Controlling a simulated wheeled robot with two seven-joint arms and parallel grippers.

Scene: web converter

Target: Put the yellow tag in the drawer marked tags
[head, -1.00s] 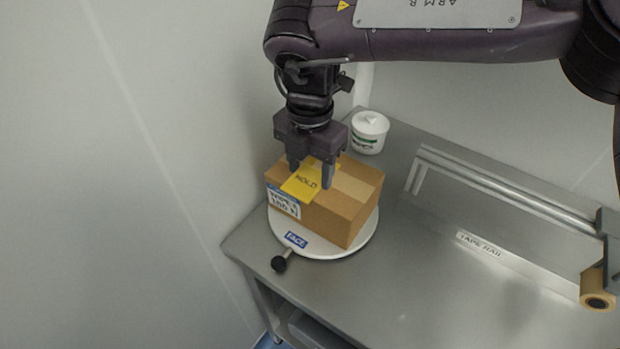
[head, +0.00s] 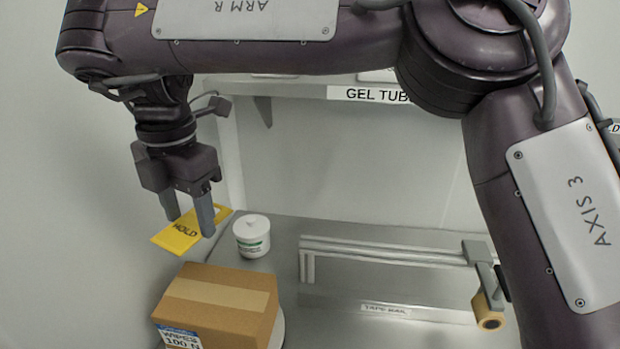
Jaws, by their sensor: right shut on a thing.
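The yellow tag (head: 178,240), marked HOLD, is between the fingers of my right gripper (head: 189,222) in the head view. The gripper is shut on it and holds it in the air, above and behind the left side of the cardboard box. The tag looks close to flat, with a slot at its far end. My left gripper is not in view. No drawer marked tags shows.
The taped cardboard box (head: 222,292) stands on a white turntable (head: 278,334). A white lidded tub (head: 252,236) is behind it. A tape rail (head: 390,252) with a tape roll (head: 489,316) is at the right. A shelf labelled GEL TUBS (head: 375,95) is above. A wall closes the left.

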